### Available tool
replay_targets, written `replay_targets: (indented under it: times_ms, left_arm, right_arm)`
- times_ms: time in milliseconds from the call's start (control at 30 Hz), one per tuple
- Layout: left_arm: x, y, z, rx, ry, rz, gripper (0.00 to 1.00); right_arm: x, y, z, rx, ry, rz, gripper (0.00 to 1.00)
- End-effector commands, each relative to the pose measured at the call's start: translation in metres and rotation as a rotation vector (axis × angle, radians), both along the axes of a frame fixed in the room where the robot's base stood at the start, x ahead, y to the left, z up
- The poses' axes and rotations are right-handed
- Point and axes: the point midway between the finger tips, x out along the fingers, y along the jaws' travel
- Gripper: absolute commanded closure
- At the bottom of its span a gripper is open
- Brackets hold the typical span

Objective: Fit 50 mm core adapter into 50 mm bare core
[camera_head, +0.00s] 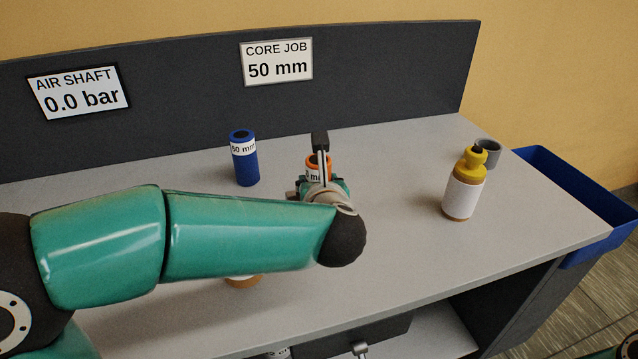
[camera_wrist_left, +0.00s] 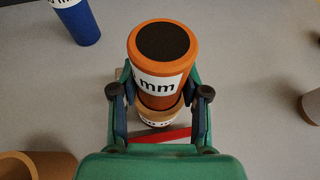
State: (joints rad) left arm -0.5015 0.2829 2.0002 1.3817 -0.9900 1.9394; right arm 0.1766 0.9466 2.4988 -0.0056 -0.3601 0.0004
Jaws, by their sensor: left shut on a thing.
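An orange core adapter (camera_head: 317,162) with a white label ending in "mm" is at my left gripper (camera_head: 319,186). In the left wrist view the orange adapter (camera_wrist_left: 163,62) stands between the two fingers of the left gripper (camera_wrist_left: 163,92), dark top toward the camera. The gripper is shut on it. A tan core (camera_wrist_left: 160,106) with a partly hidden label shows directly below the adapter, roughly in line with it. Whether the adapter is inside the core or only above it, I cannot tell. My right gripper is not in view.
A blue labelled cylinder (camera_head: 244,162) stands left of the gripper. A yellow-topped bottle (camera_head: 463,187) and a grey cup (camera_head: 488,151) stand at right. Another brown core (camera_wrist_left: 35,163) is near the gripper. Bench space between gripper and bottle is clear. A blue bin (camera_head: 570,190) adjoins the right edge.

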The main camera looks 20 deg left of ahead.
Motion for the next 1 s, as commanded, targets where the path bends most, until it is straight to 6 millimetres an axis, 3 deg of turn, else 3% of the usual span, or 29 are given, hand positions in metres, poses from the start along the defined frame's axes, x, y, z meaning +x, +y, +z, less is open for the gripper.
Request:
replay_targets:
  times_ms: [300, 333, 500, 1000]
  left_arm:
    - [0.0, 0.0, -0.0082, 0.0, -0.001, 0.0, 0.94]
    - [0.0, 0.0, -0.0073, -0.001, 0.0, 0.0, 0.51]
    - [-0.0003, 0.0, -0.0081, -0.001, 0.003, 0.001, 0.25]
    - [-0.0095, -0.0046, -0.0045, -0.003, 0.003, -0.001, 0.25]
  right_arm:
    - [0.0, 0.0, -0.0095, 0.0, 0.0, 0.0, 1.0]
    - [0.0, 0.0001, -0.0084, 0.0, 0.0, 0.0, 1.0]
    - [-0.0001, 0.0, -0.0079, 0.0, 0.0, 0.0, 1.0]
    - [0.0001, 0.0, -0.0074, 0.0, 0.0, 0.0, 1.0]
